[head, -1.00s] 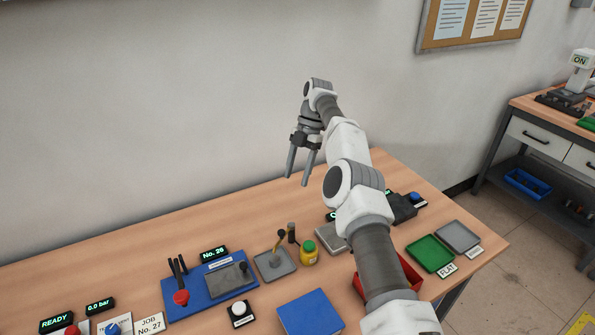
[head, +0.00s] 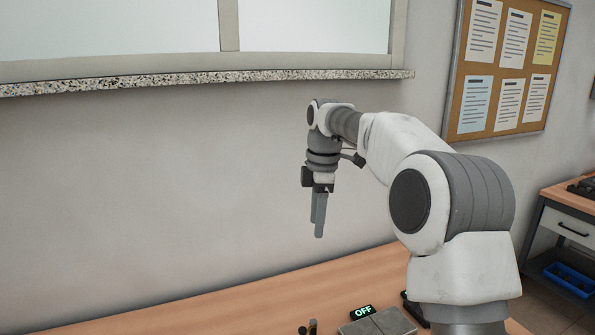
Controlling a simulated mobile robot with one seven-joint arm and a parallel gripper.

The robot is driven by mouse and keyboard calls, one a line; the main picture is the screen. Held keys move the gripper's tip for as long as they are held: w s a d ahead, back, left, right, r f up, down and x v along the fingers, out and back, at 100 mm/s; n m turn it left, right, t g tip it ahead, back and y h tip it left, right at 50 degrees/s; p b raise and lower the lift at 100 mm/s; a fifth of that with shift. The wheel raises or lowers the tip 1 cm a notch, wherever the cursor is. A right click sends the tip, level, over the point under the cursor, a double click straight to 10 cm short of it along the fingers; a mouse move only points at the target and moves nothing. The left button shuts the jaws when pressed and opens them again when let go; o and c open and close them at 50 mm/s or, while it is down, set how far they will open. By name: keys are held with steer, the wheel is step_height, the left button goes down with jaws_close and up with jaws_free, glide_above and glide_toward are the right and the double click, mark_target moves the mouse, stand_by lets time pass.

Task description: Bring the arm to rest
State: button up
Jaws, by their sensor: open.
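My gripper (head: 318,236) hangs with its fingers pointing down, well above the wooden bench (head: 300,292) and in front of the bare wall. Its two fingers overlap from this angle, and nothing shows between them. My arm reaches in from the lower right, bends at a high elbow and comes down to the wrist near the middle of the picture. The gripper is open and touches nothing.
A grey block-like device (head: 378,325) and a display reading OFF (head: 363,312) show at the bottom edge. A granite window sill (head: 210,80) runs along the wall above. A second bench (head: 570,215) stands at the right. Air around the gripper is clear.

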steer(key=s+d+r+m+t+h, duration=0.1)
steer(key=s+d+r+m+t, duration=0.15)
steer(key=s+m, duration=0.45)
steer(key=s+d+r+m+t, duration=0.1)
steer(key=s+d+r+m, duration=0.2)
steer(key=s, duration=0.7)
steer(key=s+d+f+m+t, duration=0.1)
steer(key=s+d+f+m, duration=0.1)
steer(key=s, duration=0.6)
steer(key=s+d+f+m+t, duration=0.1)
steer(key=s+d+f+m, duration=0.1)
steer(key=s+f+m, duration=0.3)
steer(key=s+m, duration=0.2)
steer(key=s, duration=0.1)
steer(key=shift+f, duration=0.1)
